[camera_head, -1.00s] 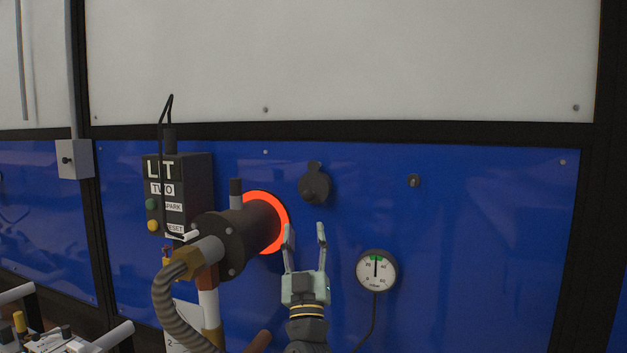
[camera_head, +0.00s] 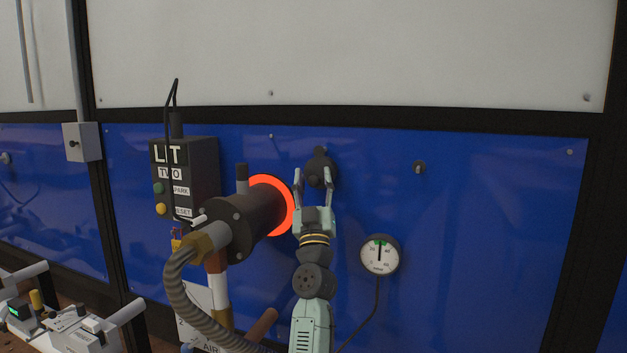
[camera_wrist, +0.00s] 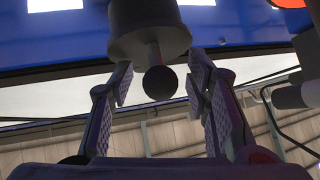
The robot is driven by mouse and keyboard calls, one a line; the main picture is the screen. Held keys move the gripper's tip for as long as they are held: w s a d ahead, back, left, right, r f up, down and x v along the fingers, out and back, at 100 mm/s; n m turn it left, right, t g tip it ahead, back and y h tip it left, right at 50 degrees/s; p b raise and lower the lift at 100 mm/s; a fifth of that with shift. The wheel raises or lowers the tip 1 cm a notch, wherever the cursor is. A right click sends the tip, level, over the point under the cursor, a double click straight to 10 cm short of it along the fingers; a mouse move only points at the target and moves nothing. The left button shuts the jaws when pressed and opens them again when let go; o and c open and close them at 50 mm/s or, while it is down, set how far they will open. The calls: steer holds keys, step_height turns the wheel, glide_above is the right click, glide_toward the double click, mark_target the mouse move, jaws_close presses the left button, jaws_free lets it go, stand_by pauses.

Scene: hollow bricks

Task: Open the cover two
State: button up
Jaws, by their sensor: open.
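The cover (camera_head: 319,162) is a dark round cap on the blue panel, up and to the right of the glowing red ring of burner two. My gripper (camera_head: 314,176) is open, with its fingers pointing up at the cover in the head view. In the wrist view the cover (camera_wrist: 150,32) is a dark cylinder with a short stem and a round ball knob (camera_wrist: 160,83). The knob lies between the two open finger pads (camera_wrist: 160,90), with a gap on each side. Contact with the fingers is not visible.
Burner two (camera_head: 245,220) and its ribbed hose (camera_head: 185,290) stand close to the left of my arm. A black control box (camera_head: 185,180) labelled TWO is further left. A pressure gauge (camera_head: 380,256) with a cable is at lower right. The panel further right is mostly clear.

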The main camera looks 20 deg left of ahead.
steer(key=shift+c, duration=0.3)
jaws_close()
stand_by(0.6)
